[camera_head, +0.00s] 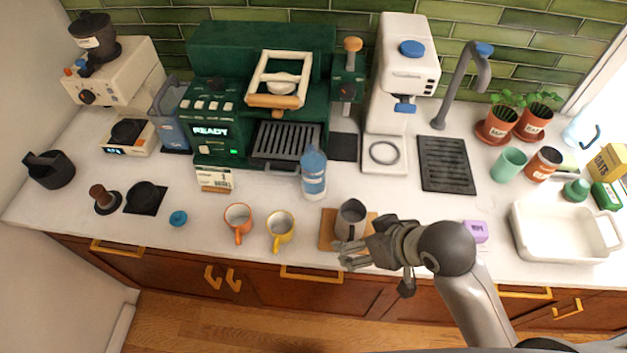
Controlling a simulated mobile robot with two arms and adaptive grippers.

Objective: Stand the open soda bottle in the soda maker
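The soda bottle (313,176), light blue with a pale band, stands upright on the counter in front of the green coffee machine. A small blue cap (178,218) lies on the counter further left. The white soda maker (404,85) stands at the back, right of centre, with a blue top button, a blue nozzle and a ring-marked base (384,153); nothing stands on that base. My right gripper (346,255) is at the counter's front edge, pointing left, apart from the bottle. Its fingers look spread and empty. My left gripper is out of view.
A grey pitcher (351,219) on a wooden board (328,229) is close beside my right gripper. Orange (237,222) and yellow (280,231) mugs stand front left of the bottle. The green coffee machine (262,70) is behind it; a tap (464,82) is right of the soda maker.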

